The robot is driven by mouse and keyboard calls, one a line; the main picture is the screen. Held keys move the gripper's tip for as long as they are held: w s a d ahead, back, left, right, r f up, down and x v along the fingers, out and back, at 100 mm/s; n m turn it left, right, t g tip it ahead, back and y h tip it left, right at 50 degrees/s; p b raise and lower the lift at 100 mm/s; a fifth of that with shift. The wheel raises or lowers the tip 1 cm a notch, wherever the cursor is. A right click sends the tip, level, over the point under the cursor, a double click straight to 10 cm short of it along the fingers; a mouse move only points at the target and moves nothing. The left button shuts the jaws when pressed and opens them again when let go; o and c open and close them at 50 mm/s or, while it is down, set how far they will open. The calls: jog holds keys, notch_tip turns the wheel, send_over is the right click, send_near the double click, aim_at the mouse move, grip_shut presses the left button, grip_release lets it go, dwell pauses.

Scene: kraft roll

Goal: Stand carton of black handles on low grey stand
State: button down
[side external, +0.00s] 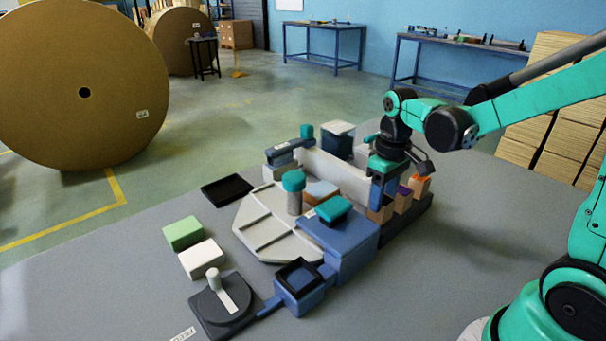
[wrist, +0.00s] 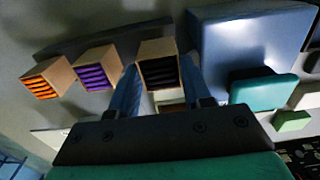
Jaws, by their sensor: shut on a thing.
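The carton of black handles (wrist: 160,50) is a brown box with dark slats in its open top. It sits between the blue fingers of my gripper (wrist: 157,75), which is shut on it. In the side external view the brown carton (side external: 379,214) shows below my gripper (side external: 384,190), partly hidden by the fingers. A low dark grey stand (side external: 418,220) runs beneath and beside the row of cartons; it also shows as a dark strip in the wrist view (wrist: 100,37). I cannot tell whether the held carton touches it.
Cartons of purple handles (side external: 403,201) and orange handles (side external: 420,186) stand beside the held one. A blue box (side external: 340,240) with a teal block (side external: 334,209) on top is close on the left. A pale grey machine bed (side external: 262,215) lies farther left. The front right tabletop is clear.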

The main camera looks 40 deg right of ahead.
jog(key=shift+f, duration=0.7)
dwell(0.9)
jog(key=shift+c, duration=1.5)
grip_release()
jog(key=shift+r, duration=2.75)
jog(key=shift+a+r, duration=0.2)
jog(key=shift+a, duration=0.15)
jog(key=a+t, duration=0.2)
jog(key=s+a+t, duration=0.1)
jog(key=a+t, duration=0.1)
jog(key=s+a+r+t, duration=0.1)
jog(key=a, duration=0.2)
jog(key=shift+r+t, duration=0.1)
jog(key=shift+t, duration=0.3)
jog(key=shift+s+a+t, duration=0.15)
jog(key=shift+a+t, duration=0.45)
jog(key=shift+t, duration=0.1)
